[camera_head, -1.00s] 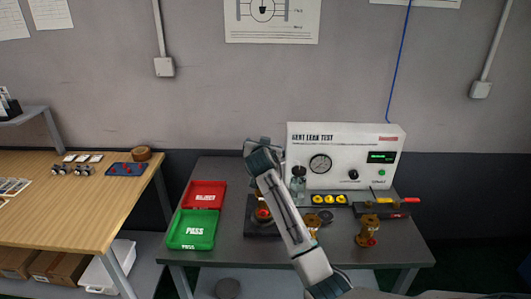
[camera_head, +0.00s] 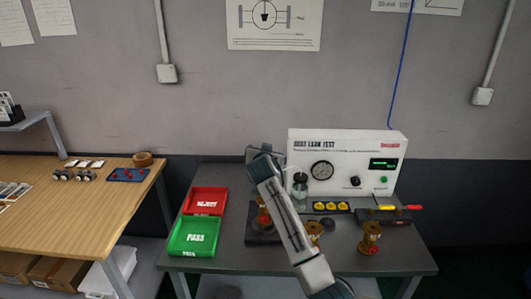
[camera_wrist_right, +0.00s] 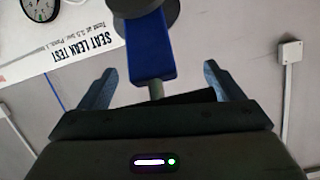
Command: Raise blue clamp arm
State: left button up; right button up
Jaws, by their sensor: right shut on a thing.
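The blue clamp arm (camera_wrist_right: 150,48) shows in the right wrist view, with a dark round piece at its upper end and a thin grey rod at its lower end. My right gripper (camera_wrist_right: 160,88) has its two fingers on either side of the rod and of a dark bar, shut on the clamp arm's handle end. In the head view my right gripper (camera_head: 262,152) is above the dark clamp base (camera_head: 262,238), and my arm hides most of the clamp. A brass valve (camera_head: 263,217) stands at the base. My left gripper is not in view.
The white leak test box (camera_head: 345,160) stands behind, to the right. The red tray (camera_head: 205,200) and green tray (camera_head: 193,237) lie left. Another brass valve (camera_head: 369,238) stands at right. A tool with a red and yellow handle (camera_head: 400,207) lies by the box.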

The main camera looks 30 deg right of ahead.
jog(key=shift+f, duration=0.3)
jog(key=o, duration=1.2)
jog(key=shift+w+d+f, duration=0.15)
jog(key=shift+w+f, duration=0.1)
jog(key=shift+s+a+r+p, duration=0.2)
jog(key=shift+s+r+p, duration=0.1)
jog(key=shift+r+p, duration=0.2)
jog(key=shift+s+a+r+p, duration=0.15)
jog(key=shift+s+r+p, duration=0.15)
jog(key=shift+r, duration=0.2)
jog(key=shift+s+a+r+p, duration=0.6)
jog(key=shift+s+r+p, duration=0.35)
jog(key=shift+r+p, duration=0.4)
jog(key=shift+s+a+r+p, duration=0.55)
jog(key=shift+s+r+p, duration=0.4)
jog(key=shift+r+p, duration=0.35)
jog(key=shift+s+a+r+p, duration=0.6)
jog(key=shift+s+r+p, duration=0.35)
jog(key=shift+r+p, duration=0.4)
